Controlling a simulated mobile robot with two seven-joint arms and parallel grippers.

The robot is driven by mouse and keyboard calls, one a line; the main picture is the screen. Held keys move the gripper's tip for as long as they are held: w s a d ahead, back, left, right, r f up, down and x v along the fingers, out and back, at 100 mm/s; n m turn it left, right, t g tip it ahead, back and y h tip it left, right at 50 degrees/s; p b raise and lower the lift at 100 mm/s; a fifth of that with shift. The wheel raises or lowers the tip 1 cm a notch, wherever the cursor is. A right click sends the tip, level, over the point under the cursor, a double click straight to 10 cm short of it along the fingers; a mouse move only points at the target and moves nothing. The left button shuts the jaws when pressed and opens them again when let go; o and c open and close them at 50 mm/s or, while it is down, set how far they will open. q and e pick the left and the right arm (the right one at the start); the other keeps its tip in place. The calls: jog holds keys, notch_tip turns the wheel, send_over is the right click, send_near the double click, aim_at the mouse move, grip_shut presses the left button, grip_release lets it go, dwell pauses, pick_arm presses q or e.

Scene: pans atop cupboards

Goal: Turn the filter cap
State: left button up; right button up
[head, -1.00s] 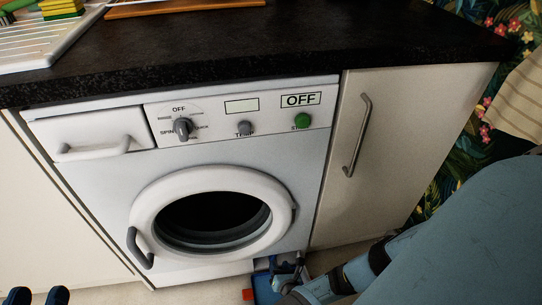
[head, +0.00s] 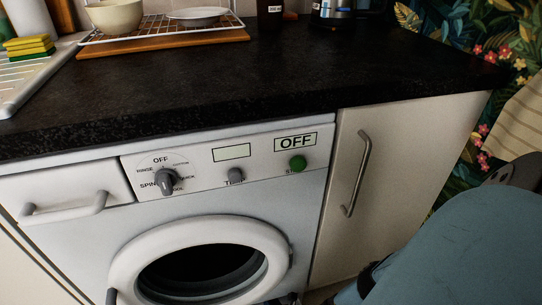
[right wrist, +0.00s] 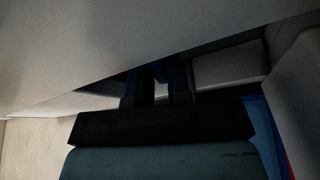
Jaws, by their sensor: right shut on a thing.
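The washing machine (head: 210,205) stands under the counter in the head view, its round door (head: 205,262) cut off at the bottom edge. My right gripper (right wrist: 157,76) is low at the machine's base in the right wrist view. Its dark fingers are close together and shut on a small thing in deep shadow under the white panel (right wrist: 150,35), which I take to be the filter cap. The cap's shape and angle are hidden. In the head view my right arm comes in at the lower right. My left gripper is out of view.
A blue thing (right wrist: 263,130) with a red edge lies right of the gripper in the wrist view. A cupboard door with a metal handle (head: 358,172) is right of the machine. The dark counter (head: 280,85) bears a rack (head: 160,30) with dishes.

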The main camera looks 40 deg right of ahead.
grip_shut()
jog(key=shift+d+f+m+t+y, duration=0.15)
jog(key=shift+m+t+y, duration=0.55)
jog(key=shift+m, duration=0.8)
jog(key=o, duration=0.6)
grip_release()
jog(key=shift+s, duration=0.1)
